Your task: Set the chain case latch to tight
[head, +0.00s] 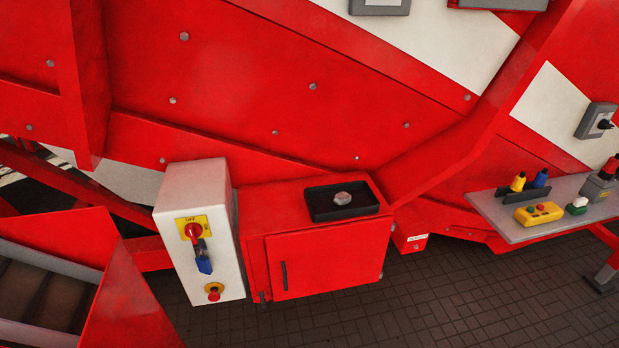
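A red box-shaped case (338,219) with a front door (330,258) stands low in the middle of the head view, against the red machine wall. The door looks closed. A dark upright bar handle (284,275) is on the door's left part. A small dark fitting (262,297) shows at the case's lower left edge. No part is readably marked as the chain case latch, and I cannot tell a loose or tight setting. Neither of my grippers is in view.
A black tray (324,213) holding a grey hex-headed piece (342,198) sits on the case. A white switch box (173,250) with a red switch, labelled OFF, and blue padlock (204,262) stands left. A grey shelf (487,209) with several small items is right. Brick floor (450,300) is clear.

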